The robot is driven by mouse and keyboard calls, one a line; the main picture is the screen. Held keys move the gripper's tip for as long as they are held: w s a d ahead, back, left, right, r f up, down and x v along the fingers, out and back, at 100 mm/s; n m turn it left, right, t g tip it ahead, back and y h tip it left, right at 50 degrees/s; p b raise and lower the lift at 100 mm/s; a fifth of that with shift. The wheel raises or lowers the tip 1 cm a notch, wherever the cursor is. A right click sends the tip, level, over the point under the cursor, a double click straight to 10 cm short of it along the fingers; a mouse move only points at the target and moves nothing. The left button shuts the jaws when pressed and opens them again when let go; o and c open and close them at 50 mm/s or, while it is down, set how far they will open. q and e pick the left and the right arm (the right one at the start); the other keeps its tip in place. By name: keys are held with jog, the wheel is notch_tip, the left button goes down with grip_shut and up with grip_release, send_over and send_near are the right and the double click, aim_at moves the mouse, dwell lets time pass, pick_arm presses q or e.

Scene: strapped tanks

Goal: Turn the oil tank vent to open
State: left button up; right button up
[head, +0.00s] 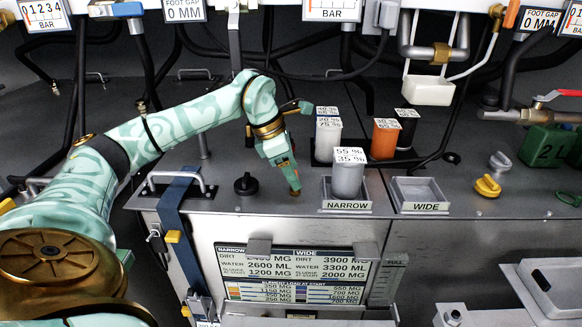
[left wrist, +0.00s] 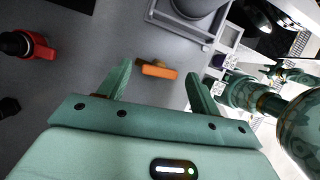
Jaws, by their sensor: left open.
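My left gripper (head: 291,182) points down over the grey tank top, just left of the tray marked NARROW. In the left wrist view its two fingers (left wrist: 158,76) are apart. An orange lever (left wrist: 160,72) on a small brass fitting shows between and beyond the fingers; it looks like the vent, but no label on it is readable. The lever lies roughly across the gap, and I cannot tell whether a finger touches it. In the head view the gripper mostly hides it.
A black knob (head: 246,185) stands left of the gripper. The NARROW tray (head: 345,204) holds a grey weight (head: 348,178); the WIDE tray (head: 420,207) is empty. A blue strap (head: 176,225) and bar handle are at left. A yellow knob (head: 487,186) is at right.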

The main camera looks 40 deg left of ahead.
pick_arm(q)
jog(key=shift+f, duration=0.1)
jog(key=shift+c, duration=0.3)
jog(key=c, duration=0.9)
